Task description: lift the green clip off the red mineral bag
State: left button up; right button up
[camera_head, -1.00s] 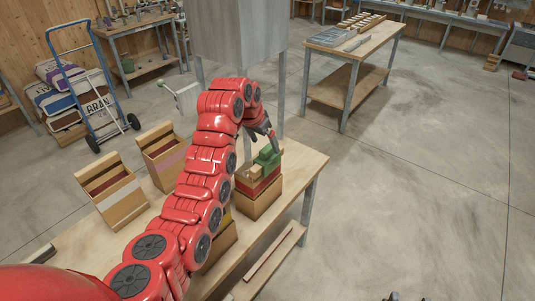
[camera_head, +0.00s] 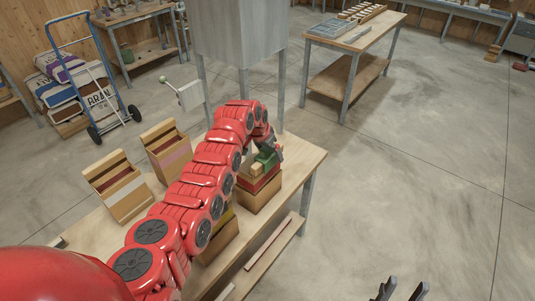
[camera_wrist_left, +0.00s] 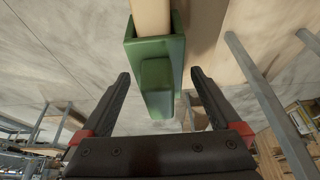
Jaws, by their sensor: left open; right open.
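The green clip (camera_head: 265,159) sits on top of the red mineral bag (camera_head: 262,182), which stands in a tan box at the right end of the workbench. In the left wrist view the green clip (camera_wrist_left: 155,75) grips a pale tan strip, the bag's top. My left gripper (camera_wrist_left: 160,74) is open, one finger on each side of the clip's lower part, with gaps visible on both sides. In the head view the left gripper (camera_head: 277,152) is partly hidden by its red arm. My right gripper (camera_head: 402,288) is open and empty at the bottom edge, far from the bag.
Another box is partly hidden behind my arm. A grey metal hopper (camera_head: 238,35) stands behind the bench.

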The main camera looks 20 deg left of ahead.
pick_arm(q)
jog(key=c, duration=1.4)
jog(key=shift+r, duration=0.1)
jog(key=shift+w+r+b, duration=0.1)
jog(key=shift+r+b, duration=0.4)
notch_tip(320, 180, up, 8)
jog(key=b, duration=0.4)
jog(key=shift+f, duration=0.25)
notch_tip(320, 180, up, 3)
jog(key=shift+f, duration=0.2)
jog(key=shift+r+p, duration=0.5)
jog(key=shift+r, duration=1.45)
